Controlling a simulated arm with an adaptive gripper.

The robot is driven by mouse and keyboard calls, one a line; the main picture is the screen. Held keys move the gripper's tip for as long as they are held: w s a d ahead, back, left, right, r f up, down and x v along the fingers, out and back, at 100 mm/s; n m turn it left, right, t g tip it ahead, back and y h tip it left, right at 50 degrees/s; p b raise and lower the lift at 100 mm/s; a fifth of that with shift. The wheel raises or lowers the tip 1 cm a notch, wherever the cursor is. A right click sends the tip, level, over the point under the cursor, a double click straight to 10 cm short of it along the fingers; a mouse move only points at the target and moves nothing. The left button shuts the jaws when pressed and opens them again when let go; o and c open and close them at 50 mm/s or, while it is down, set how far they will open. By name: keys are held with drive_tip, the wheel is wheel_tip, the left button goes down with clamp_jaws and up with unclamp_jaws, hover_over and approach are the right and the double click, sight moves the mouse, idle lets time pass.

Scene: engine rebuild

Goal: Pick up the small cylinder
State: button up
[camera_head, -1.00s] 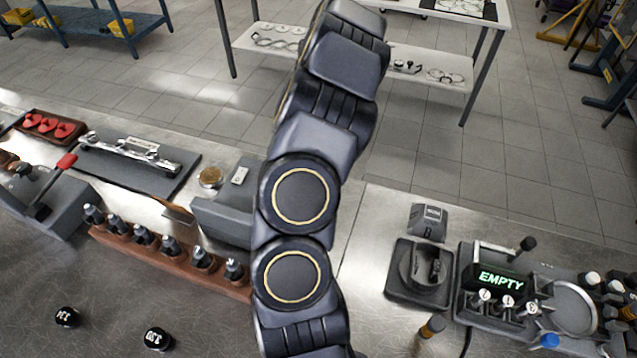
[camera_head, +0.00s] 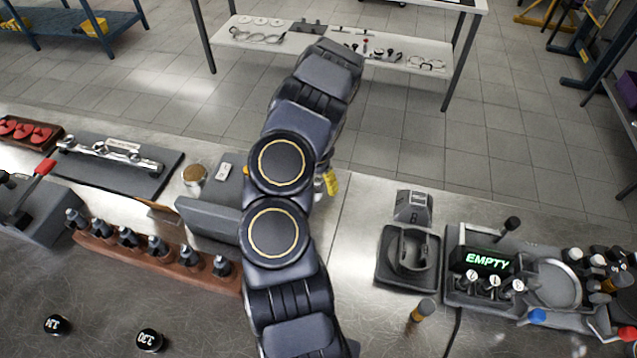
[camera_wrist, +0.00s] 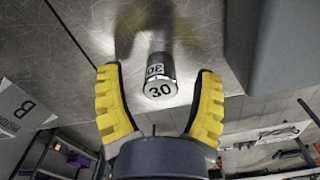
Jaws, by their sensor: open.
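A small metal cylinder (camera_wrist: 160,78) marked "30" shows in the wrist view, its numbered end facing the camera. My gripper (camera_wrist: 158,70) is open, with one yellow finger on each side of the cylinder. I see gaps between the fingers and the cylinder, so it is not gripped. In the head view only a yellow part of my gripper (camera_head: 331,182) shows past my arm; the cylinder between the fingers is not visible there.
A grey block (camera_head: 207,219) and a round brass-coloured part (camera_head: 194,174) are left of my arm. Two black numbered caps (camera_head: 150,340) lie at front left. A wooden rack (camera_head: 157,262) holds several dark parts. A charger-like dock (camera_head: 408,258) stands right, beside an "EMPTY" display (camera_head: 487,261).

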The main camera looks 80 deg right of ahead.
clamp_jaws()
drive_tip(key=shift+r, duration=0.15)
drive_tip(key=shift+r, duration=0.6)
drive_tip(key=s+a+r, duration=0.3)
drive_tip(key=a+r, duration=0.8)
drive_tip(key=a, duration=0.2)
drive_tip(key=shift+a+r, duration=0.3)
drive_tip(key=shift+r, duration=0.05)
